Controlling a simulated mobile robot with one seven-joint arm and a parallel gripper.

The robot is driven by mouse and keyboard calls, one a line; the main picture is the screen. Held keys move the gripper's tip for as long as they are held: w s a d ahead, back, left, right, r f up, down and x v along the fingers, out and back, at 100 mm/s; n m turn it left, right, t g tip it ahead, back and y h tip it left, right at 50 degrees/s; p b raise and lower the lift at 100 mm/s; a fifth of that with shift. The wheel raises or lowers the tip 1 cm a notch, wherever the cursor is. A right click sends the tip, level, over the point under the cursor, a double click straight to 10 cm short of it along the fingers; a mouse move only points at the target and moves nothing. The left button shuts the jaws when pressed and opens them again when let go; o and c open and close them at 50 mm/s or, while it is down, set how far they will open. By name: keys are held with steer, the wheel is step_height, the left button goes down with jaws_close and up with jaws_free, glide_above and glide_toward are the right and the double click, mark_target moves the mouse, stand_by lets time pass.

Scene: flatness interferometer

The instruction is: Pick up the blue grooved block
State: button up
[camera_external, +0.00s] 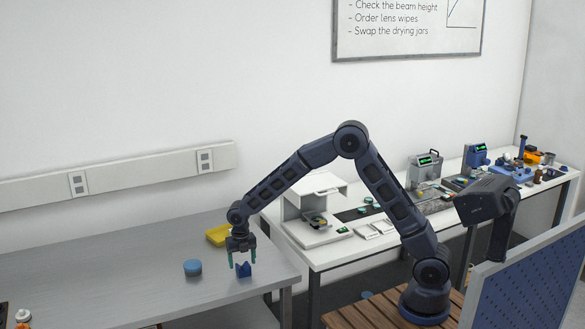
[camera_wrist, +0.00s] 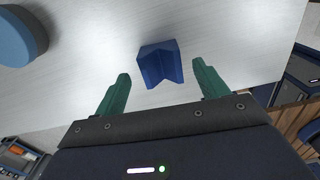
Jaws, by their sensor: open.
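The blue grooved block (camera_external: 244,270) stands on the grey metal table near its right end. In the wrist view the block (camera_wrist: 156,66) shows its V-shaped groove and lies just beyond the fingertips, between their lines and nearer the left finger. My gripper (camera_external: 242,265) points down over the block with its green fingers apart. In the wrist view my gripper (camera_wrist: 162,80) is open and nothing is between the fingers. I cannot tell the exact height of the fingertips above the table.
A blue round object (camera_external: 193,267) sits on the table (camera_external: 130,270) left of the block; it also shows in the wrist view (camera_wrist: 18,38). A yellow tray (camera_external: 218,235) lies behind my gripper. The white bench (camera_external: 325,258) with instruments stands to the right. The table's left middle is clear.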

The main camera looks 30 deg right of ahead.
mark_target(243, 269)
step_height(243, 269, down, 4)
steer(key=shift+d+r, duration=0.1)
steer(key=c, duration=1.2)
steer(key=shift+r, duration=0.15)
